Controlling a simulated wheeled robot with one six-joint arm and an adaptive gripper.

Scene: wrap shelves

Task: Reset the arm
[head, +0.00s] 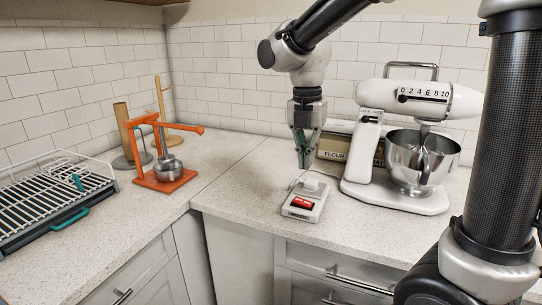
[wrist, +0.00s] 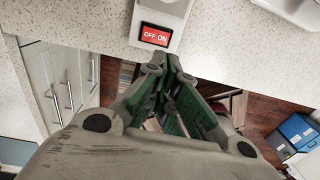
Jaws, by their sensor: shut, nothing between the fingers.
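My gripper (head: 305,160) hangs from the arm, pointing down, above the counter in the head view. Its green-padded fingers are closed together with nothing between them. In the wrist view the gripper (wrist: 163,62) also shows shut, its tips near the edge of a white device with a red OFF/ON switch (wrist: 155,36). In the head view this switch device (head: 304,200) lies on the counter just below the gripper, with a white plug on it. The gripper appears apart from it.
A white stand mixer (head: 362,150) with a steel bowl (head: 420,160) stands to the right. A flour box (head: 332,146) is behind the gripper. An orange press (head: 165,182), wooden stands and a dish rack (head: 60,200) are at left. The counter (head: 240,185) between is clear.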

